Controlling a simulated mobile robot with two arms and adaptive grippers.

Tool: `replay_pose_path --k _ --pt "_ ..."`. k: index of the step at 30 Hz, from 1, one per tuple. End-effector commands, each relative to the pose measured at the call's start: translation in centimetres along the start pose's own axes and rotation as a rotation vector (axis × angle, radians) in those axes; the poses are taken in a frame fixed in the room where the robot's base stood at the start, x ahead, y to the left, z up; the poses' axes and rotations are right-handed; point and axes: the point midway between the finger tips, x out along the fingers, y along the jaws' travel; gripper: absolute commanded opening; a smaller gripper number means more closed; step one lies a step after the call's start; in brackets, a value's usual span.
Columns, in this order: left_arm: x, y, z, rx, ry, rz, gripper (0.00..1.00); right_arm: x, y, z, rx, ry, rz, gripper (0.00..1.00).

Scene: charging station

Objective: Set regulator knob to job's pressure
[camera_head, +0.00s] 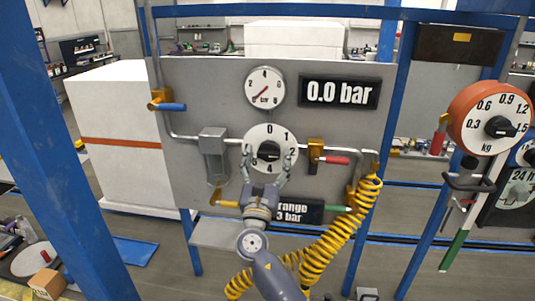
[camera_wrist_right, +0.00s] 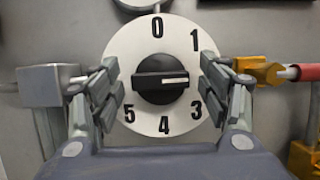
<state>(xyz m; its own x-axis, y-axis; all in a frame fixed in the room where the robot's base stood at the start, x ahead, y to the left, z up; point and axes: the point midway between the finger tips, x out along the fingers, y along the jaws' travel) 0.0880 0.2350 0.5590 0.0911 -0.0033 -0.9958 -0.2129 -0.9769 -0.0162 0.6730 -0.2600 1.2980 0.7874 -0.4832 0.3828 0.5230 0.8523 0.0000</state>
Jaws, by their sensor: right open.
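The regulator knob is a black bar-shaped knob (camera_head: 268,151) on a white round dial (camera_head: 259,133) on the grey panel. In the right wrist view, the knob (camera_wrist_right: 153,79) lies roughly level, its white line pointing right, to where the 2 would be; a finger covers that number. 0, 1, 3, 4 and 5 are readable there. My right gripper (camera_wrist_right: 160,87) is open, its fingers on either side of the knob, apart from it. The display (camera_head: 342,92) reads 0.0 bar. A sign (camera_head: 298,212) shows "range" and "3 bar", partly hidden by my gripper.
A small gauge (camera_head: 264,88) with a red needle sits above the dial. A red-handled valve (camera_head: 316,157) is close right of it, and a grey block (camera_head: 212,140) is left. A yellow coiled hose (camera_head: 335,240) hangs beside my right arm. An orange dial (camera_head: 490,119) stands farther right.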

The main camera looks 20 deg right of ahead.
Motion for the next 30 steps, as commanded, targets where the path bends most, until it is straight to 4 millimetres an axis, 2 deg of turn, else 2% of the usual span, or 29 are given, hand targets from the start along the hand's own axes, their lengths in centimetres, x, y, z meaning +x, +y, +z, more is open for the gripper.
replay_pose_path --k 8,10,14,15,23,30 --pt "0.0 0.0 0.0 0.0 0.0 0.0 0.25 0.2 0.0 -0.1 0.0 0.001 0.001 0.7" --pt "0.0 0.0 0.0 0.0 0.0 0.0 0.25 0.2 0.0 -0.1 0.0 0.001 0.001 0.59" --pt "0.0 0.0 0.0 0.0 0.0 0.0 0.25 0.2 0.0 -0.1 0.0 0.0 0.001 0.29" --pt "-0.1 0.0 0.0 0.0 0.0 0.0 0.25 0.2 0.0 -0.1 0.0 0.0 0.001 0.26" --pt "0.4 0.0 0.0 0.0 0.0 0.0 0.25 0.1 0.0 -0.1 0.015 0.0 -0.005 0.26" --pt "2.5 0.1 0.2 0.0 0.0 0.0 0.25 0.0 0.1 -0.5 0.109 -0.001 -0.043 0.26"
